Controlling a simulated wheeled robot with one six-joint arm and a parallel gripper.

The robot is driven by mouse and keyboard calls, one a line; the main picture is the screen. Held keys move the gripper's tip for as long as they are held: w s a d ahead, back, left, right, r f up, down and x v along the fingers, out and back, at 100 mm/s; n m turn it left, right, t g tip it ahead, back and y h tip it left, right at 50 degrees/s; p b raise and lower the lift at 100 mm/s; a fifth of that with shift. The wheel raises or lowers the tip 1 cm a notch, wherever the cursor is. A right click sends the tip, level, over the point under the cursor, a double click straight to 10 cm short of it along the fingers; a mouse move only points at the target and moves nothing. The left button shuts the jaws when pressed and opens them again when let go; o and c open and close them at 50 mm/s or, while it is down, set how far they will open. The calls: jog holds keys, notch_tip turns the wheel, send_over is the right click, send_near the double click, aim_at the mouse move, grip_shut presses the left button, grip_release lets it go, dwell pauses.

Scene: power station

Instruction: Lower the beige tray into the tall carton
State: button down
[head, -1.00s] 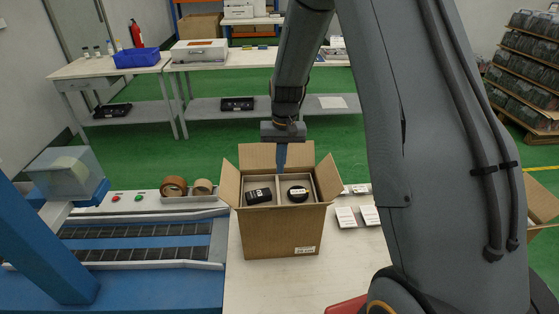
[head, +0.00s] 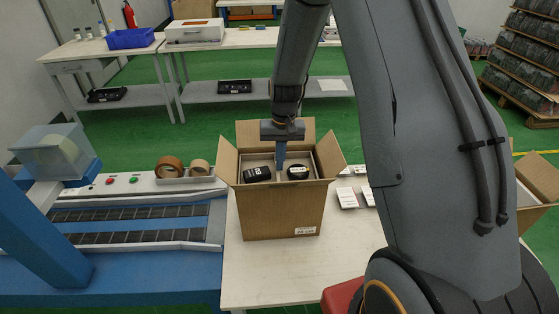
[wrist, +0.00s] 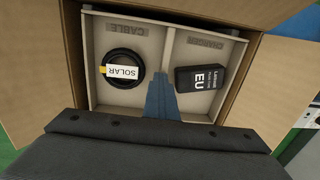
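The tall carton (head: 280,215) stands upright on the pale table with its flaps open. The beige tray (wrist: 137,30) is inside the carton's mouth, roughly level. Its left compartment in the wrist view, marked CABLE, holds a black coil with a SOLAR label (wrist: 121,70). The right one, marked CHARGER, holds a black EU charger (wrist: 197,78). My gripper (head: 280,168) points down into the carton. In the wrist view its blue fingers (wrist: 162,98) are together at the tray's middle divider, with no gap visible. The space under the tray is hidden.
The carton's flaps (head: 226,160) spread outward around the opening. A conveyor (head: 140,228) with tape rolls (head: 169,167) is on the left. White cards (head: 347,198) lie on the table to the right, and another open carton (head: 538,180) stands at the far right.

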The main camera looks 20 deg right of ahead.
jog(key=shift+s+d, duration=0.2)
jog(key=shift+s, duration=0.05)
dwell(0.4)
jog(key=c, duration=2.5)
grip_release()
jog(key=o, duration=0.5)
jog(key=shift+c, duration=0.2)
jog(key=shift+r+p, duration=0.15)
jog(key=shift+p, duration=0.15)
notch_tip(320, 180, up, 22)
jog(key=p, duration=1.1)
jog(key=shift+p, duration=0.4)
